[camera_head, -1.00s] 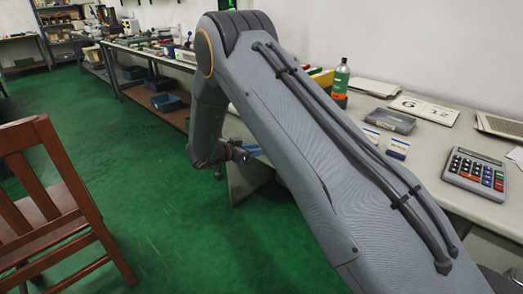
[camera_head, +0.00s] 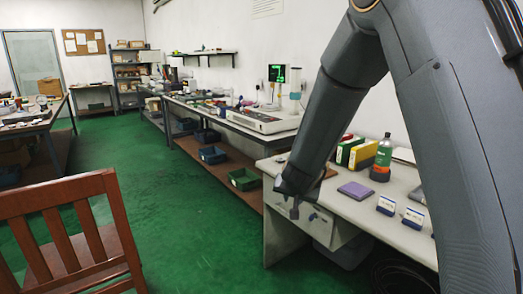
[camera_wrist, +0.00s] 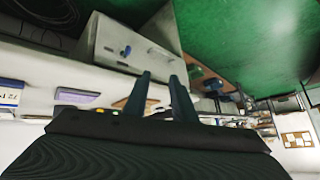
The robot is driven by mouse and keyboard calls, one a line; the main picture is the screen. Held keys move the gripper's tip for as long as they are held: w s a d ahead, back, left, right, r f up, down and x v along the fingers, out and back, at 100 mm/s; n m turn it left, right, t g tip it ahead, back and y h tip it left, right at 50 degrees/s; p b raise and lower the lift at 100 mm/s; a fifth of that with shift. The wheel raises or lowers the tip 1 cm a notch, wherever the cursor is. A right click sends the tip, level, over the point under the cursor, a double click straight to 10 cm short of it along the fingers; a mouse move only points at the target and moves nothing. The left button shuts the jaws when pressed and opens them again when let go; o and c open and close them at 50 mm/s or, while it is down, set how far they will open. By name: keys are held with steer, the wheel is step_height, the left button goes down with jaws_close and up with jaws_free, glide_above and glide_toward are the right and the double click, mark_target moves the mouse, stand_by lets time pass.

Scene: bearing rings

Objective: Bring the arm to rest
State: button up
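My arm (camera_head: 345,100) comes up at the right of the head view and bends down over the near end of the bench. My gripper (camera_head: 293,212) hangs by the bench's front edge, small and dark there. In the wrist view my gripper (camera_wrist: 161,76) shows two dark fingers standing apart with nothing between them. The wrist view is tilted far over, with the green floor at the top.
The near bench (camera_head: 355,203) holds a green bottle (camera_head: 382,158), a purple-grey box (camera_head: 355,189) and small cards (camera_head: 386,205). A wooden chair (camera_head: 75,235) stands at the left. Blue bins (camera_head: 212,154) sit under the far bench. The green floor (camera_head: 200,215) between is clear.

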steer(key=s+d+r+n+g+p, duration=0.1)
steer(key=s+d+g, duration=0.1)
steer(key=s, duration=1)
steer(key=s+d+r+n+g+p, duration=0.1)
steer(key=s+d+r+g+p, duration=0.1)
steer(key=s, duration=1)
steer(key=s+d+r+n+g+p, duration=0.1)
steer(key=s+d+g, duration=0.3)
steer(key=s, duration=0.9)
steer(key=shift+d+r+n+g+y, duration=0.3)
steer(key=shift+r+n+g, duration=0.15)
steer(key=shift+r, duration=0.2)
